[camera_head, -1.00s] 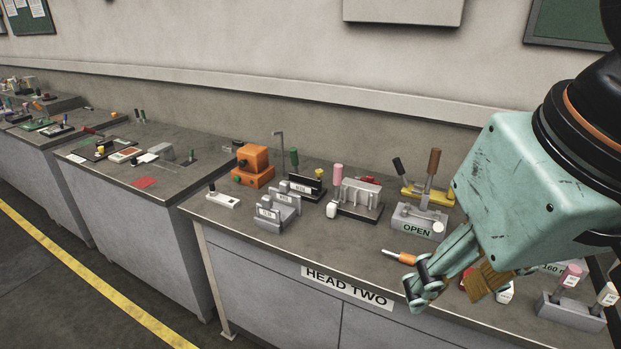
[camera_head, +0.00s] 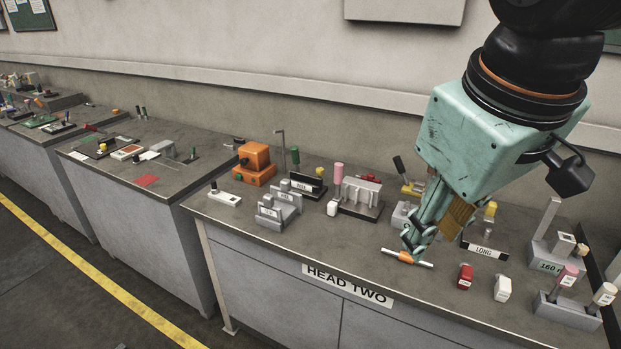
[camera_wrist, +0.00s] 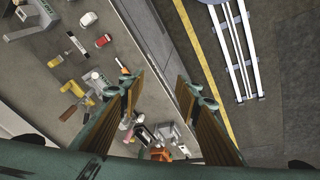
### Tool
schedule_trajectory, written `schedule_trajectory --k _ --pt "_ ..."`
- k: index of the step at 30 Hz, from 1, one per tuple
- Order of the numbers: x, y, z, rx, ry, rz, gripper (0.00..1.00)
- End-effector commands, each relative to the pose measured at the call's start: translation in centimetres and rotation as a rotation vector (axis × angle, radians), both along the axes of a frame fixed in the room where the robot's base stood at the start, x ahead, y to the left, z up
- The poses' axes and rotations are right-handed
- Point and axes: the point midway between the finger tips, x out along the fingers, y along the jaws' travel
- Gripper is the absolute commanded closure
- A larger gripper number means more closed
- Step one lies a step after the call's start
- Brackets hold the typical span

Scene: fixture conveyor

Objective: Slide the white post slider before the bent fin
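A small white block (camera_head: 332,208), possibly the white post slider, stands at the left front corner of a grey finned fixture (camera_head: 362,192) on a dark base. The fixture has several upright fins; at this size I cannot tell which is bent. Another white piece with a dark post (camera_head: 224,198) lies at the bench's left end. My gripper (camera_head: 414,248) is right of the fixture, above the front of the bench, near an orange-and-silver rod. In the wrist view my gripper (camera_wrist: 160,82) has its fingers wide apart with nothing between them.
The orange-and-silver rod (camera_head: 407,258) lies near the front edge. A red block (camera_head: 465,277) and a white block (camera_head: 502,289) are right of it. A pink-topped post (camera_head: 338,174) stands behind the small white block. Grey labelled blocks (camera_head: 278,208) are left of the fixture.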

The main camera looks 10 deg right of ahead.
Motion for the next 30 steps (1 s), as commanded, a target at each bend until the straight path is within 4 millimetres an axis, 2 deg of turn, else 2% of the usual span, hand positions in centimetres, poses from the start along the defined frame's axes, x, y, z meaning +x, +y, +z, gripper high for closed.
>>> schedule_trajectory --k 12,30 --pt "7.4 -0.8 0.9 -0.139 0.038 0.261 0.69" --pt "18.0 -1.0 0.0 -0.324 0.104 0.653 0.69"
